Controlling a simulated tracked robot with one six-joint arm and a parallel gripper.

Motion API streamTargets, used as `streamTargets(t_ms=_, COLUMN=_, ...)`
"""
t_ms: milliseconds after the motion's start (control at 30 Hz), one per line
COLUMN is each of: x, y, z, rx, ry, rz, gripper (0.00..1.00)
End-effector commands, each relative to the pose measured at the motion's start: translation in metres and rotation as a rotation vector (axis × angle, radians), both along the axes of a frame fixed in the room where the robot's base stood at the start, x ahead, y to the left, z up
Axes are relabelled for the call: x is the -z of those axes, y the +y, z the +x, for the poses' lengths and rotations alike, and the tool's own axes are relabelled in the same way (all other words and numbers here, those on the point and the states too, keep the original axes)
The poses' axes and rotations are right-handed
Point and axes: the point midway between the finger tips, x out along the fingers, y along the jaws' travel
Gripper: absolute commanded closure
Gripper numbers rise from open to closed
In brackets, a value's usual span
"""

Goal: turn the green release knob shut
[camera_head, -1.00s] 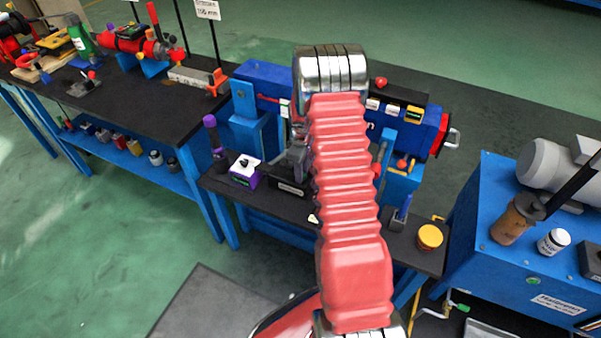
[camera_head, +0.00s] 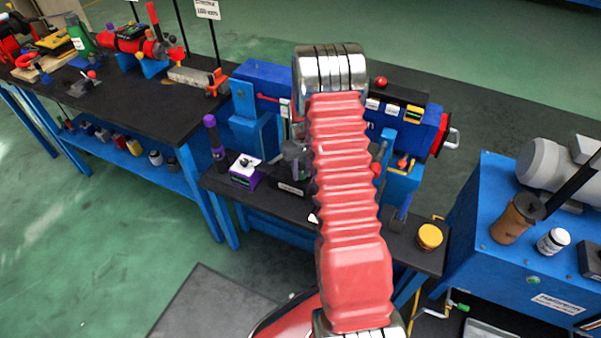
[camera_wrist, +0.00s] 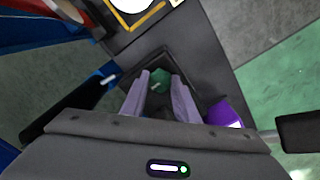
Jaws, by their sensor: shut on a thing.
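The green release knob (camera_wrist: 161,76) shows in the wrist view as a small dark green piece with a pale mark on it, in a dark recess. My gripper (camera_wrist: 160,88) is shut on it, with its two grey-lilac fingers on either side. In the head view, my gripper (camera_head: 294,158) is a small dark grey shape beside my red arm, low over the near edge of the middle bench. The arm hides part of it, and the knob cannot be made out there.
A purple box (camera_head: 246,180) with a white top stands left of my gripper. A purple upright handle (camera_head: 213,137) stands farther left. A yellow-capped round item (camera_head: 429,237) is at the bench's right end. A blue cabinet (camera_head: 520,275) stands right. Green floor lies open in front.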

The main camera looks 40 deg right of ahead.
Motion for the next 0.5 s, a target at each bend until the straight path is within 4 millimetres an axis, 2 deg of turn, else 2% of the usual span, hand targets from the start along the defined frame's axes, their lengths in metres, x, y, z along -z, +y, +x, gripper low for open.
streamTargets(t_ms=33, x=0.0044, y=0.0009, z=-0.0064, rx=0.011, ry=0.015, rz=0.006, gripper=0.95)
streamTargets(t_ms=500, x=0.0044, y=0.0006, z=-0.0061, rx=0.034, ry=0.014, rz=0.004, gripper=0.95)
